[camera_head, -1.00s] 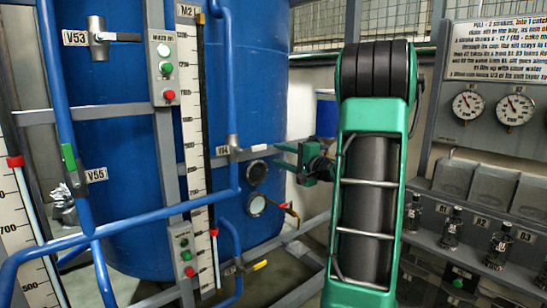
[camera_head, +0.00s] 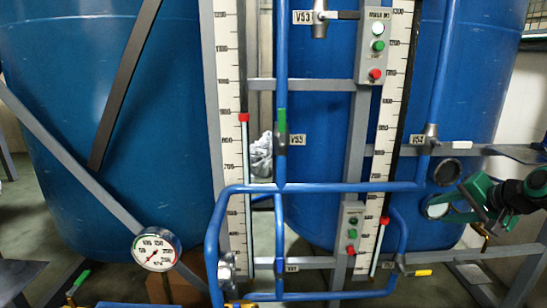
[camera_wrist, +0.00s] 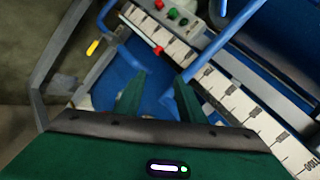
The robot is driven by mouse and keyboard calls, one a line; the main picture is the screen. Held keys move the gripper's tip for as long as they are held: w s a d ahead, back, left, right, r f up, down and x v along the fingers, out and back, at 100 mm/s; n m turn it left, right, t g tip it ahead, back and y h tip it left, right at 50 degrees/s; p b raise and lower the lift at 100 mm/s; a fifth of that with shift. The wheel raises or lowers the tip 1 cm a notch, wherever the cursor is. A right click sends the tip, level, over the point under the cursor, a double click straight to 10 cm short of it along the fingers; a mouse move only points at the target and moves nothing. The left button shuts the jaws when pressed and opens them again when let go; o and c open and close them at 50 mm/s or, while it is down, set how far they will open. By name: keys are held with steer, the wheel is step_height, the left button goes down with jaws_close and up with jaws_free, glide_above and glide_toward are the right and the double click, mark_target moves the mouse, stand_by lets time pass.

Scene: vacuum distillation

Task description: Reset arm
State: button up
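My green gripper (camera_head: 440,206) is at the right edge of the head view, in front of the lower round port of the right blue tank. My forearm is mostly cut off there. In the wrist view my gripper (camera_wrist: 158,92) shows two green fingers standing apart with nothing between them. Blue pipes, a white scale and the floor show beyond the fingers. I cannot tell how far the fingers are from the pipes.
Two large blue tanks (camera_head: 85,120) stand behind a grey frame with blue pipes (camera_head: 320,188). A button box (camera_head: 376,45) and valve V54 (camera_head: 431,139) are on the frame. A pressure gauge (camera_head: 157,249) is at lower left. A yellow handle (camera_wrist: 92,47) shows in the wrist view.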

steer(key=s+a+f+n+g, duration=0.1)
steer(key=s+a+f+g, duration=0.1)
steer(key=s, duration=0.7)
steer(key=s+a+f+n+g, duration=0.2)
steer(key=s+g, duration=0.3)
steer(key=s, duration=0.4)
steer(key=s+a+f+n+g+h, duration=0.1)
steer(key=s+a+f+g, duration=0.1)
steer(key=s, duration=0.8)
steer(key=shift+a+f+n+g, duration=0.15)
steer(key=shift+a+n+g, duration=0.15)
steer(key=shift+a+g, duration=0.55)
steer(key=shift+a+t, duration=0.15)
steer(key=shift+t, duration=0.1)
steer(key=shift+w+f, duration=0.25)
steer(key=shift+w, duration=0.35)
steer(key=shift+c, duration=0.6)
